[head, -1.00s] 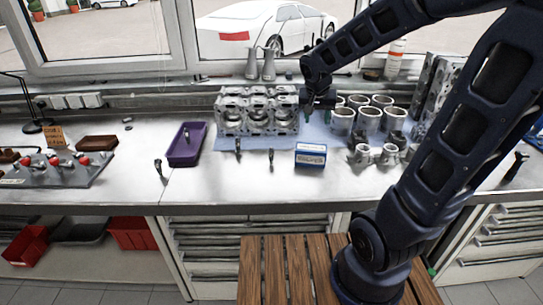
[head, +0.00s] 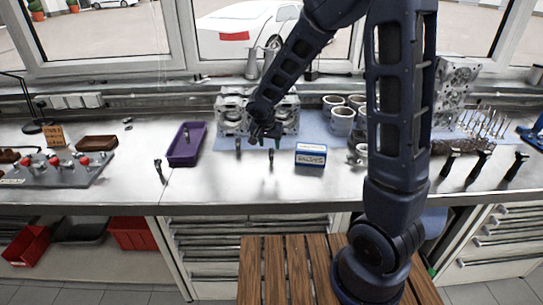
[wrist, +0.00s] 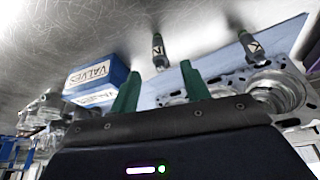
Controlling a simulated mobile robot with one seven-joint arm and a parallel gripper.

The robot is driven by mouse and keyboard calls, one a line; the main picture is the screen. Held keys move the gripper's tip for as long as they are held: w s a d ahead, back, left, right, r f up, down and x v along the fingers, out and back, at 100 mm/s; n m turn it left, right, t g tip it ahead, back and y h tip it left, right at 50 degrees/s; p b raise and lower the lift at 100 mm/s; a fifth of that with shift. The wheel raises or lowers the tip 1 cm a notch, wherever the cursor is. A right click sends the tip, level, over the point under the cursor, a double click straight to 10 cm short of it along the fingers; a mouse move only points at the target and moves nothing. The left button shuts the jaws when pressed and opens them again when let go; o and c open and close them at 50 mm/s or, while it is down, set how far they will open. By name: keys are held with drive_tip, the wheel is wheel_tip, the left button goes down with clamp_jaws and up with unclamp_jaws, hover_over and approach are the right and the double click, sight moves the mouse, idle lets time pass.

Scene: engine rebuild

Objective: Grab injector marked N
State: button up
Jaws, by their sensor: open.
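My gripper (head: 264,135) is open and empty, above the bench in front of the cylinder head. Its two green fingers (wrist: 160,70) show in the wrist view. A small dark injector (head: 271,158) stands between the gripper and the white-and-blue box; in the wrist view it (wrist: 158,50) lies just beyond the gap between the fingertips, with a pale label that seems to read N. A second injector (head: 238,147) is to its left; its label in the wrist view (wrist: 250,45) looks like a different letter, unclear. Another injector (head: 158,168) stands farther left on the bench.
The valve box (head: 311,154) stands close to the right of the nearer injector. The cylinder head (head: 232,115) is behind, pistons (head: 342,121) to the right. A purple tray (head: 186,157) with an object inside is at left. The bench front is clear.

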sight(271, 151)
drive_tip(key=shift+x, duration=4.05)
drive_tip(key=shift+s, duration=0.1)
drive_tip(key=shift+c, duration=0.2)
clamp_jaws()
